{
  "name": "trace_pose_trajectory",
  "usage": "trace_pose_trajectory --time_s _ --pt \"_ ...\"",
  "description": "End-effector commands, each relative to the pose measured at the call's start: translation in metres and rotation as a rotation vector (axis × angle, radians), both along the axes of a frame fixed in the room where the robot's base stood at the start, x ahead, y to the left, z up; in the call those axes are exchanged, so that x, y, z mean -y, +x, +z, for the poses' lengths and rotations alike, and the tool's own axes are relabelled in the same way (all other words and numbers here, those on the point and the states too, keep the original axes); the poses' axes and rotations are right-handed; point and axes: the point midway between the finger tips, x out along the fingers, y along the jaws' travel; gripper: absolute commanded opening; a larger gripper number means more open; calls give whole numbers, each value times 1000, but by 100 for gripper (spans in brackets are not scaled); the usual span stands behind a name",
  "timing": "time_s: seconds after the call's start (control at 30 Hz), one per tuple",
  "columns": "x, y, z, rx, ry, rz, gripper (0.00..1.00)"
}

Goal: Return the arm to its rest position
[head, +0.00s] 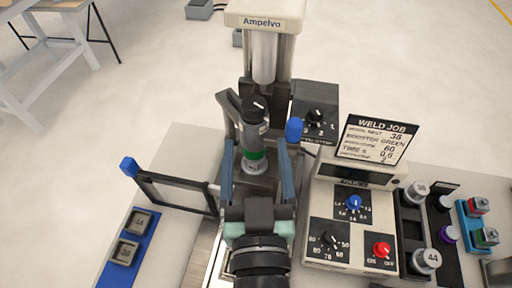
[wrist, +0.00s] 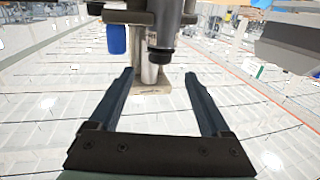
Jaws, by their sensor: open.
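My gripper (head: 258,165) is open in the head view, its two blue-grey fingers pointing away toward the welding machine marked "Ampelvo" (head: 262,22). In the picture the fingers lie to either side of the machine's dark cylindrical head with a green band (head: 253,154). In the wrist view my gripper (wrist: 163,82) shows its fingers apart with nothing between the tips. The machine's dark cylinder (wrist: 166,22) and a blue knob (wrist: 116,39) show beyond the fingertips. I cannot tell how far the fingers are from the machine.
A control box (head: 338,212) with dials and a "WELD JOB" card (head: 376,139) stands at right. Trays with several cylindrical parts lie farther right. A blue tray (head: 129,247) with two labelled blocks and a black frame (head: 178,192) are at left.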

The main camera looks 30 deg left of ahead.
Motion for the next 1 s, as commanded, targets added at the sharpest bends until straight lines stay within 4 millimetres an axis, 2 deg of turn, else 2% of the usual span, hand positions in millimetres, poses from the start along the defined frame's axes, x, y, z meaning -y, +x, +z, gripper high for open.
trace_pose_trajectory --time_s 0.5,0.57,0.67,0.77,0.9,1.0 --pt "0 0 0 0 0 0 81" --pt "1 4 5 12 6 -8 81" --pt "4 17 26 58 24 -38 81" --pt "12 37 64 138 54 -93 81" --pt "34 62 133 276 100 -193 81" --pt "54 72 184 377 130 -268 81"
